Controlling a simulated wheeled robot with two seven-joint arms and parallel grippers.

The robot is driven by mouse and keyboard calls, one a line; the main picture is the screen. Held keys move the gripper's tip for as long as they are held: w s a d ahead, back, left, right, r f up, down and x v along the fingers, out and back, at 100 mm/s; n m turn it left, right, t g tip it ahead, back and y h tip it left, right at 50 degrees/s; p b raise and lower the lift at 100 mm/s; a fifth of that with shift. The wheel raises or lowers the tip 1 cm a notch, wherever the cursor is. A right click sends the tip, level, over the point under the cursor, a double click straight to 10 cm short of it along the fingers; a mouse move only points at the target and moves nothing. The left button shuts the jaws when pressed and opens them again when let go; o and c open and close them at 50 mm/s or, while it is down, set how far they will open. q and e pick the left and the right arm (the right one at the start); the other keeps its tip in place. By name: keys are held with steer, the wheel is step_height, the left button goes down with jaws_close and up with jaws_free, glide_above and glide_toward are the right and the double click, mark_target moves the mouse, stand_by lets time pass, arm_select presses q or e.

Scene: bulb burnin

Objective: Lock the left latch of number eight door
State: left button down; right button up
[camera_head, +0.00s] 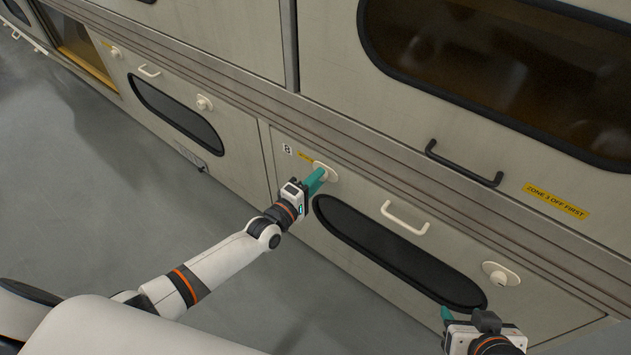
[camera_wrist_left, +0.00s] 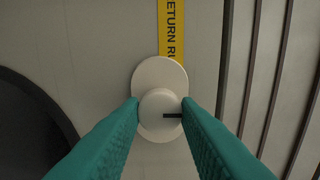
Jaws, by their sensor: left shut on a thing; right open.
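The number eight door (camera_head: 370,203) is a beige panel with a dark oval window and a small "8" label (camera_head: 287,149). Its left latch (camera_head: 331,172) is a cream round knob on an oval plate, near the door's upper left corner. It also shows in the left wrist view (camera_wrist_left: 158,104), with a short black mark on the knob pointing right. My left gripper (camera_head: 318,178) is shut on this knob, its teal fingers on either side. The right latch (camera_head: 500,274) is a similar cream knob. My right gripper (camera_head: 447,315) is open and empty, below the window's right end.
A cream handle (camera_head: 404,217) sticks out between the two latches, above the window (camera_head: 395,250). A black handle (camera_head: 463,163) sticks out from the large door above. Another door with a dark window (camera_head: 177,113) is to the left. The grey floor (camera_head: 120,190) is clear.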

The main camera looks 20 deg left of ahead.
steer(key=shift+w+a+r, duration=0.1)
steer(key=shift+w+r, duration=0.05)
steer(key=shift+w, duration=0.1)
stand_by(0.3)
arm_select(q)
steer(key=c, duration=1.1)
jaws_free()
steer(key=p+v, duration=0.2)
steer(key=v, duration=1)
arm_select(e)
steer(key=s+d+f+g+h, duration=0.1)
steer(key=s+g, duration=0.3)
steer(key=s, duration=0.4)
steer(key=shift+d+f+g, duration=0.3)
steer(key=shift+d+f, duration=0.1)
steer(key=shift+d, duration=0.35)
